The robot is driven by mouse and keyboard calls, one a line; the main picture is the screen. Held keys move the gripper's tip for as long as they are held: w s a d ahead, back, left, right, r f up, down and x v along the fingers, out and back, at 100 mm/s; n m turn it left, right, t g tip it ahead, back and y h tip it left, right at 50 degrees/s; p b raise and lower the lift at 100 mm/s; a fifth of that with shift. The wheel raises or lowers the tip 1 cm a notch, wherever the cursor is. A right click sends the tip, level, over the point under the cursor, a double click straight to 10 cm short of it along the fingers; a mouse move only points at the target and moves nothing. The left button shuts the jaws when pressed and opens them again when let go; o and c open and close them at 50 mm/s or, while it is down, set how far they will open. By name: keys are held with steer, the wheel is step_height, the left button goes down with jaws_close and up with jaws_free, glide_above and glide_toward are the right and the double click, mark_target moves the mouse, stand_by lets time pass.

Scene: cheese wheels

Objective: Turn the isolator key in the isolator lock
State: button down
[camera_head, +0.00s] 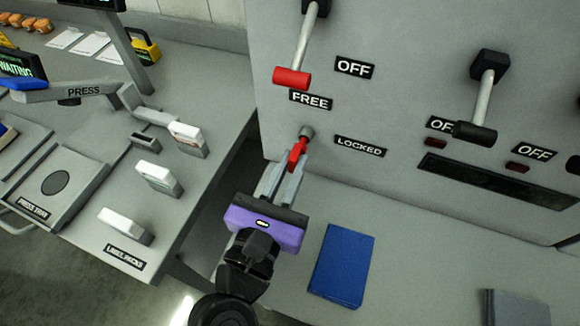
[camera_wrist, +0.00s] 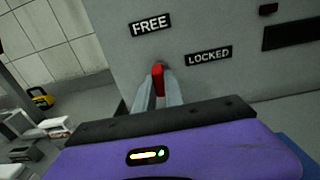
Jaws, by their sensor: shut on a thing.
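The red isolator key (camera_head: 296,152) sits at the grey isolator lock (camera_head: 306,132) on the grey panel, below the FREE label (camera_head: 311,98) and left of the LOCKED label (camera_head: 360,146). My purple gripper (camera_head: 292,168) is shut on the key, with a finger on each side of it. In the wrist view the red key (camera_wrist: 158,77) shows between the fingertips (camera_wrist: 158,90), upright in the picture. The lock is hidden behind the key there. I cannot tell how far the key is turned.
A red-handled lever (camera_head: 292,77) is above the lock, and a black-handled lever (camera_head: 475,132) is to the right. A blue book (camera_head: 342,265) lies on the ledge below the panel. A bench with a press (camera_head: 82,92) and several label packs (camera_head: 160,178) stands at left.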

steer(key=shift+x, duration=0.8)
steer(key=c, duration=1.3)
jaws_free()
steer(key=shift+c, duration=0.2)
steer(key=b+v, duration=0.1)
steer(key=v, duration=0.6)
steer(key=shift+s+a, duration=0.15)
steer(key=shift+s, duration=0.2)
